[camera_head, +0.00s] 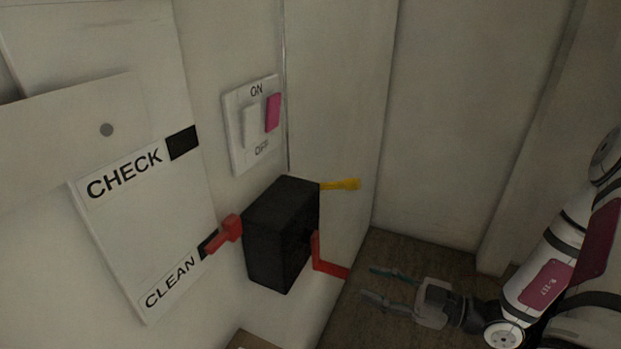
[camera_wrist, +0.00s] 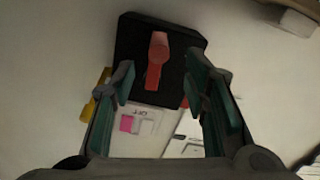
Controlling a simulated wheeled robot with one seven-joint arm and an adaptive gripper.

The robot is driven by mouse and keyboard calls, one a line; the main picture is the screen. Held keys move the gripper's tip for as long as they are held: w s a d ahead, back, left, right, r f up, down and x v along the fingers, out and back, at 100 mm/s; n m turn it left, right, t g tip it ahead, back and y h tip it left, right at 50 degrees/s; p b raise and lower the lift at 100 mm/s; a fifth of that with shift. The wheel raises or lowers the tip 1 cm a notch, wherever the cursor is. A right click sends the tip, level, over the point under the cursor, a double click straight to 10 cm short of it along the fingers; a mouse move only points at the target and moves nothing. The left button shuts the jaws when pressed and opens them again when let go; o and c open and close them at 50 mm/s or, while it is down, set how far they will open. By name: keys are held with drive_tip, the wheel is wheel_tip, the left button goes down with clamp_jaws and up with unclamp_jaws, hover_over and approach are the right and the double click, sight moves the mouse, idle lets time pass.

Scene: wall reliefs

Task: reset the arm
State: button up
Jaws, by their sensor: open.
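My gripper (camera_head: 367,282) is open and empty at the lower right of the head view, with its fingers pointing left toward a black box (camera_head: 272,243) on the wall. The fingers are apart from the box. In the wrist view the red handle (camera_wrist: 158,58) stands on the black box (camera_wrist: 133,40), between and beyond my open fingers. My arm (camera_head: 560,262) comes in from the right edge.
A yellow lever (camera_head: 342,185) sticks out right of the box. A switch plate (camera_head: 240,135) with a pink rocker (camera_head: 273,112) sits above it. A CHECK/CLEAN board (camera_head: 150,235) with a red slider (camera_head: 226,233) is on the left. Walls close in behind; the floor (camera_head: 410,255) below is bare.

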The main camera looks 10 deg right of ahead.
drive_tip(key=s+a+r+n+g+h, duration=0.35)
drive_tip(key=r+n+g, duration=0.25)
drive_tip(key=n, duration=1)
drive_tip(key=s+a+r+n+g+h, duration=0.25)
drive_tip(key=s+r+n+g, duration=0.3)
drive_tip(key=n, duration=0.95)
drive_tip(key=s+d+r+n+t+h, duration=0.1)
drive_tip(key=s+r+n+t+h, duration=0.1)
drive_tip(key=r+n, duration=0.5)
drive_tip(key=s+d+r+n+t+h, duration=0.1)
drive_tip(key=r+n+t+h, duration=0.3)
drive_tip(key=n, duration=1.6)
wheel_tip(320, 180, up, 4)
drive_tip(key=s+h, duration=0.1)
drive_tip(key=h, duration=0.1)
drive_tip(key=shift+d+h, duration=0.15)
drive_tip(key=shift+h, duration=0.15)
drive_tip(key=shift+s+f+t, duration=0.15)
drive_tip(key=shift+f+t, duration=0.05)
drive_tip(key=shift+t, duration=0.05)
